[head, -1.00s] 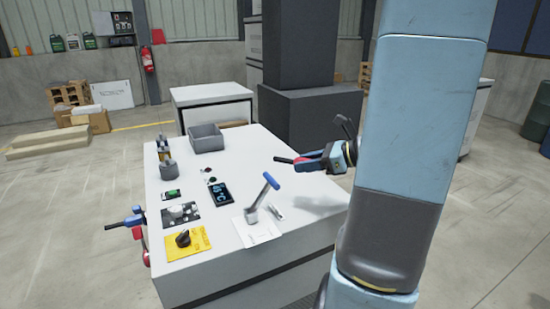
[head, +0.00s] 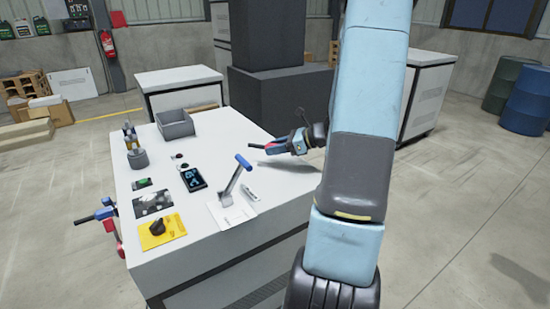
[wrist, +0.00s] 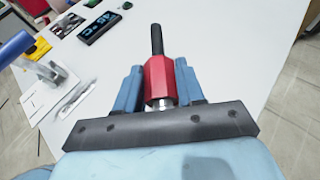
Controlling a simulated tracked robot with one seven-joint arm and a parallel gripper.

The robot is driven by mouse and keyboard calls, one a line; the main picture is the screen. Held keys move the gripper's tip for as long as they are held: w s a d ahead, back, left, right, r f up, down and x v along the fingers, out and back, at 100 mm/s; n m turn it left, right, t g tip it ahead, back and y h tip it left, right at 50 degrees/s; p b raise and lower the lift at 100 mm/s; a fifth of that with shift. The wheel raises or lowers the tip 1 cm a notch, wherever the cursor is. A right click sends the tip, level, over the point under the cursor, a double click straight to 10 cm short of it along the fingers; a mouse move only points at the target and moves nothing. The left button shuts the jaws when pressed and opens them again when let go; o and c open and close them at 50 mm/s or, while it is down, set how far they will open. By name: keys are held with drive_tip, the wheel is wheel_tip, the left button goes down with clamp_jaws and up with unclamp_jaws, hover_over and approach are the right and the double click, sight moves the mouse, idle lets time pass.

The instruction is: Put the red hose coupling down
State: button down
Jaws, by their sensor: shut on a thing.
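The red hose coupling (wrist: 158,82) is between my gripper's blue fingers in the wrist view, with a black stub (wrist: 157,40) pointing away from me. My gripper (head: 282,146) is shut on it. In the head view the gripper is above the right side of the white table (head: 235,130), with the black stub (head: 257,146) pointing left. Little of the coupling's red body shows there. The tabletop under and ahead of the coupling looks bare.
A lever with a blue handle (head: 243,161) stands up on the table left of my gripper. A dark display (head: 193,179), a grey bin (head: 175,124), a grey cup (head: 138,159) and a yellow sheet (head: 160,232) are farther left. The table's right part is clear.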

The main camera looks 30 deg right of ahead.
sight(276, 163)
drive_tip(key=shift+w+d+f, duration=0.3)
drive_tip(key=shift+w+f, duration=0.25)
drive_tip(key=shift+f, duration=1.75)
drive_tip(key=c, duration=0.7)
unclamp_jaws()
